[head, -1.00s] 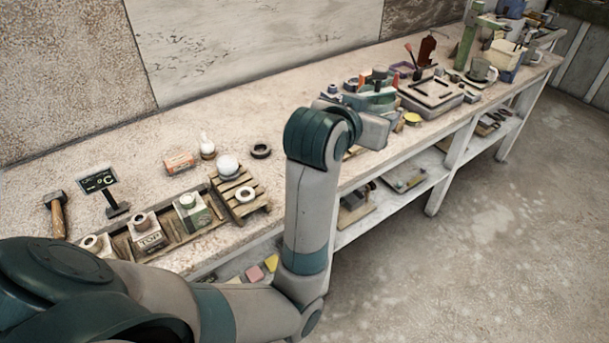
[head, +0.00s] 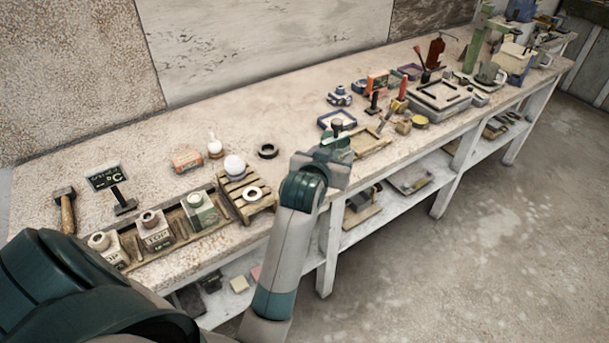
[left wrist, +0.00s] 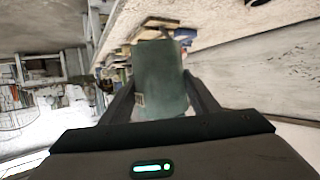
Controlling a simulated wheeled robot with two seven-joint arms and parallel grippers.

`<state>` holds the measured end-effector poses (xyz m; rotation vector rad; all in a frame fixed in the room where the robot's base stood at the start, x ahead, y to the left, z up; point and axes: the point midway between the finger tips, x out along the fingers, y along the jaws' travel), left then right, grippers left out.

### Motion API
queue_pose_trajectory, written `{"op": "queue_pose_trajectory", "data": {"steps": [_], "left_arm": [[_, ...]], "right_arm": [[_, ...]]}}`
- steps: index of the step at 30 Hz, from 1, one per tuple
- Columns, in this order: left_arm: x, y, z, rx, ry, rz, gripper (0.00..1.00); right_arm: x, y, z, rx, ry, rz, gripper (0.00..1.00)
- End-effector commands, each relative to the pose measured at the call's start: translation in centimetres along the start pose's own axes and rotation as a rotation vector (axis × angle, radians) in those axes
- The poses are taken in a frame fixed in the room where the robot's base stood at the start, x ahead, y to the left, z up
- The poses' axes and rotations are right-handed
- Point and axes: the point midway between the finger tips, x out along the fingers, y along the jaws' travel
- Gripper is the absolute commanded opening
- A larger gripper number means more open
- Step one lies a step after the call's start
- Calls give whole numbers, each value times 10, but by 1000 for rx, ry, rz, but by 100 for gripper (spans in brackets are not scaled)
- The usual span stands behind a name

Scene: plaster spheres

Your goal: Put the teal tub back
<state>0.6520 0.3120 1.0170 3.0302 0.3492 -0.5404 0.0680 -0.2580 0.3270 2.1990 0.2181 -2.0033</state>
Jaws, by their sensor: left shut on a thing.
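My left gripper (head: 327,160) is above the bench near its front edge, beyond the slatted pallet. It is shut on the teal tub (left wrist: 160,75), which the left wrist view shows between its two fingers. In the head view only a small part of the teal tub (head: 337,142) shows past the gripper. A long wooden tray (head: 182,230) at the left of the bench holds pale labelled tubs with round tops, one of them greenish (head: 202,208). My right gripper is out of view.
The slatted pallet (head: 262,203) with a white ball and a ring stands right of the tray. Behind are an orange box (head: 187,158), white bottle (head: 215,147) and black ring (head: 268,151). A hammer (head: 67,212) and sign (head: 108,179) stand left. Tools crowd the right.

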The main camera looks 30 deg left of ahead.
Motion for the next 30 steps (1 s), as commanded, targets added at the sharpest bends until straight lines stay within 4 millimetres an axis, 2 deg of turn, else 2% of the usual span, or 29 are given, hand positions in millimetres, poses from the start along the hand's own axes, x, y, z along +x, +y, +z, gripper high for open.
{"op": "queue_pose_trajectory", "data": {"steps": [12, 17, 30], "left_arm": [[2, -4, 4, 0, 4, -6, 12], [8, -12, 7, 1, 2, -6, 12], [60, -76, 34, 2, 1, -7, 12]], "right_arm": [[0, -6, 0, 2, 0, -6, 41], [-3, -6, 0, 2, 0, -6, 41], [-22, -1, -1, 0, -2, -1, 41]]}}
